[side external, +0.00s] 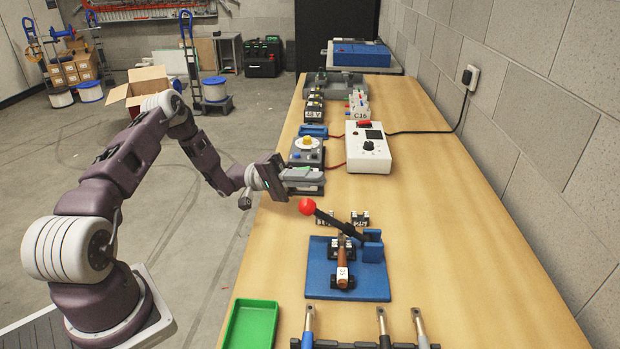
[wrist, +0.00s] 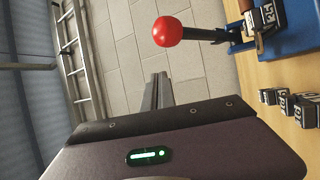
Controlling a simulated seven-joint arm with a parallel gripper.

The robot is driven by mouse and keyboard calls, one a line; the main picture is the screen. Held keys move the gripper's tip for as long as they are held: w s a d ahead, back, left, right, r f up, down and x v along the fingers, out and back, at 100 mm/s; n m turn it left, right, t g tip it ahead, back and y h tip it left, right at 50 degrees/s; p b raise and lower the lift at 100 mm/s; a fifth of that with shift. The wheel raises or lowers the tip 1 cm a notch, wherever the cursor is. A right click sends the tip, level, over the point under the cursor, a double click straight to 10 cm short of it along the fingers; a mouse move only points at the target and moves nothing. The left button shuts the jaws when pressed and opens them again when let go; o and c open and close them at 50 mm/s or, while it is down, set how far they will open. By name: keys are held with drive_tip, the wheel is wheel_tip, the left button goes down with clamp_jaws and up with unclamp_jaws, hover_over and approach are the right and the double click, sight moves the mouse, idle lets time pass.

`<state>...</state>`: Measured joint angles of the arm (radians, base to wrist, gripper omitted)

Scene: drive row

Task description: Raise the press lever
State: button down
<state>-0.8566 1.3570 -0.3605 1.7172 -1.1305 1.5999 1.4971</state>
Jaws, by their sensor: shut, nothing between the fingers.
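The press lever (side external: 331,219) is a black bar ending in a red ball knob (side external: 306,206). It is hinged at a blue bracket (side external: 373,246) on the blue press base (side external: 375,282) and slants slightly up toward the left. My gripper (side external: 307,178) is shut and empty, behind the knob in the side view and apart from it. In the wrist view my shut fingers (wrist: 157,92) point up the picture, with the red knob (wrist: 167,31) beyond and slightly right of their tips. The lever (wrist: 205,35) runs right from the knob to the blue press (wrist: 262,38).
A wooden-handled item (side external: 343,258) with a label sits on the press. Small labelled blocks (side external: 360,217) stand just behind it. A green tray (side external: 251,325) and a tool rack (side external: 365,345) are at the front. A white meter box (side external: 368,150) stands farther back. The bench's right side is clear.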

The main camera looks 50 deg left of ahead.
drive_tip(key=x, duration=0.9)
idle(1.2)
drive_tip(key=s+a+f+n+t, duration=0.1)
drive_tip(key=s+a+f+n, duration=0.3)
drive_tip(key=a+n, duration=0.1)
drive_tip(key=s+a+f+n+t, duration=0.1)
drive_tip(key=s+a+f+n, duration=0.2)
drive_tip(key=a+f+n, duration=0.1)
drive_tip(key=s+a+f+n+t, duration=0.1)
drive_tip(key=s+a+f+n, duration=0.3)
drive_tip(key=a+n, duration=0.2)
drive_tip(key=shift+s+a+f, duration=0.35)
drive_tip(key=shift+a, duration=0.15)
drive_tip(key=shift+s+d+n, duration=0.1)
drive_tip(key=shift+s+n, duration=0.05)
drive_tip(key=shift+n, duration=0.35)
drive_tip(key=x, duration=0.9)
drive_tip(key=shift+d, duration=0.25)
